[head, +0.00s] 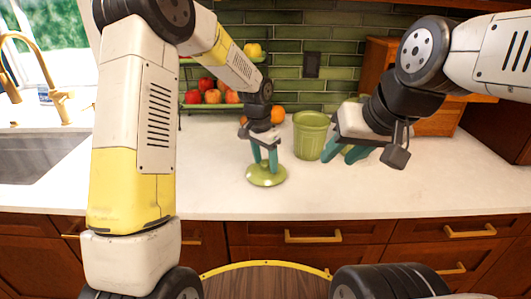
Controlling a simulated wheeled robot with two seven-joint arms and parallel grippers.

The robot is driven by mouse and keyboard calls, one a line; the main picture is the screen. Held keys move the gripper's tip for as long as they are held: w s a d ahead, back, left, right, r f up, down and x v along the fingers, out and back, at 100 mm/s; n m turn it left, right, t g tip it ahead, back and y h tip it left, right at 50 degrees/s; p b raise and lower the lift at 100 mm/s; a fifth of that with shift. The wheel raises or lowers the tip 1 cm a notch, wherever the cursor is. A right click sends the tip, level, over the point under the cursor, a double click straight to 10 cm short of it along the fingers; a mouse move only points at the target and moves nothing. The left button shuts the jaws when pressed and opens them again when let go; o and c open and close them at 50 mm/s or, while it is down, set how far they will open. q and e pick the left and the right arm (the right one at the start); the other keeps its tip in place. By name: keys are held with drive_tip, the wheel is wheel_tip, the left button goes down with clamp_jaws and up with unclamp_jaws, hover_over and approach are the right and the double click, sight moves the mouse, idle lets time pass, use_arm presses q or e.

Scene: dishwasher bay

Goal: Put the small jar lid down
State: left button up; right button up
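The small jar lid (266,179) is a round green disc with pale spots. It is low over the front part of the white counter; whether it touches the counter is hard to tell. My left gripper (266,166) points down onto the middle of the lid, its teal fingers closed around the top, with the grip itself partly hidden. An uncovered green jar (310,136) stands upright just behind and right of the lid. My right gripper (346,156) is right of the jar, with its teal fingers apart and nothing seen between them.
A rack with red apples (209,90) and a yellow fruit (253,50) stands at the back, with oranges (278,115) beside it. A green object (357,99) is partly hidden behind my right gripper. A sink (40,155) is at left. The front right counter is clear.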

sight(261, 170)
use_arm(q)
wheel_tip(261, 170, up, 12)
drive_tip(key=s+a, duration=0.1)
drive_tip(key=s+a+r+n+t, duration=0.2)
drive_tip(key=s+a+r+n, duration=0.2)
drive_tip(key=s+a+r, duration=0.55)
drive_tip(key=s+a+f+n+t, duration=0.1)
drive_tip(key=s+n, duration=0.1)
drive_tip(key=s, duration=0.6)
drive_tip(key=s+a+n+t+h, duration=0.1)
drive_tip(key=s+a+n+t, duration=0.1)
drive_tip(key=s, duration=0.6)
drive_tip(key=shift+a+f, duration=0.2)
drive_tip(key=shift+f, duration=0.2)
